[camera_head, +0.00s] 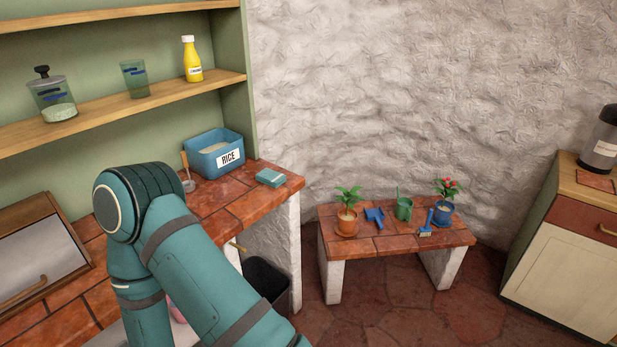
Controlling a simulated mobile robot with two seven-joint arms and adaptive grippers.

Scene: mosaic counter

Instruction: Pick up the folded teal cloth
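The folded teal cloth (270,177) lies flat as a small block on the tiled counter, near its right end and close to the wall. It sits to the right of and in front of the blue rice bin, apart from it. One of my teal arms fills the lower left of the head view, in front of the counter and left of the cloth. Neither of my grippers shows in this view.
A blue bin labelled RICE (215,163) stands behind the cloth, with a metal scoop (187,180) beside it. A shelf (130,108) with jars and a yellow bottle (192,62) hangs above. A low bench (388,243) holds potted plants and tools. A dark bin (266,279) stands below the counter.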

